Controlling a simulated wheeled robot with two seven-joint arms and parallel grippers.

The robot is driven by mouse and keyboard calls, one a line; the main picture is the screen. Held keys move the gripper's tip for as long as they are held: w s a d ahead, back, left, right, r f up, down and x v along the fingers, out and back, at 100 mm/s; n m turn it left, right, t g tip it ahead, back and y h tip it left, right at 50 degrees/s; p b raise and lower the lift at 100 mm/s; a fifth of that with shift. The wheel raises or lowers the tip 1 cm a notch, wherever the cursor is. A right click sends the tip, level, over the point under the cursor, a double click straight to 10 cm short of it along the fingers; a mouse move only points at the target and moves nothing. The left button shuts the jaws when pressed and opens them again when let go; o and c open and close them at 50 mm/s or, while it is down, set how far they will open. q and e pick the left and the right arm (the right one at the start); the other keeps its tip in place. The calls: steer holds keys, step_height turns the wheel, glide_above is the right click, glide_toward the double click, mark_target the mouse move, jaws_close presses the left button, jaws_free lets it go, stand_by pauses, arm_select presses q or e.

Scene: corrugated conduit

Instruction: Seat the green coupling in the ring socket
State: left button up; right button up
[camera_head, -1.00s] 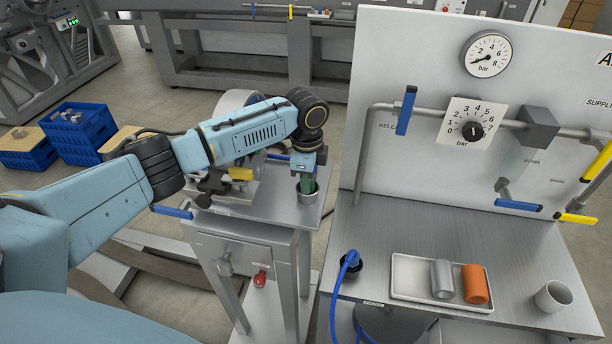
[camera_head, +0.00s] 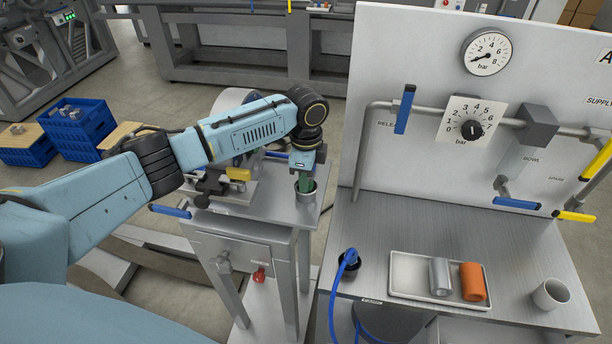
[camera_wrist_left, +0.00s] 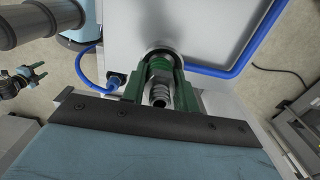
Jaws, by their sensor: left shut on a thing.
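My left gripper (camera_head: 306,172) points down over a small stand beside the bench. It is shut on the green coupling (camera_head: 305,185), whose lower end is at the mouth of the grey ring socket (camera_head: 306,195). I cannot tell how deep the coupling sits in the socket.
A steel bench (camera_head: 450,230) stands to the right with a gauge panel behind. It carries a white tray (camera_head: 408,282) with a grey cylinder (camera_head: 440,276) and an orange cylinder (camera_head: 472,281), a grey cup (camera_head: 551,294) and a blue hose (camera_head: 336,290). A clamp-like fixture stands left of the socket.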

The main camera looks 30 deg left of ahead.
arm_select(q)
steer(key=shift+w+a+r, duration=0.15)
steer(key=shift+w+r, duration=0.05)
steer(key=shift+r, duration=0.4)
stand_by(0.4)
steer(key=shift+f, duration=0.8)
stand_by(0.4)
steer(key=shift+s+d+f+b, duration=0.15)
steer(key=shift+s+f+b, duration=0.15)
steer(key=shift+f, duration=0.35)
steer(key=shift+s+d+f+b, duration=0.1)
steer(key=shift+s+f+b, duration=0.1)
steer(key=shift+s+f, duration=0.3)
stand_by(0.6)
steer(key=shift+w+r+p, duration=0.45)
steer(key=shift+w+r, duration=0.05)
steer(key=shift+r, duration=0.4)
steer(key=shift+w+r, duration=0.15)
steer(key=shift+r, duration=0.2)
steer(key=shift+w+a+r, duration=0.15)
steer(key=shift+a+r, duration=0.2)
steer(key=shift+r, duration=0.4)
steer(key=shift+f, duration=0.8)
stand_by(0.7)
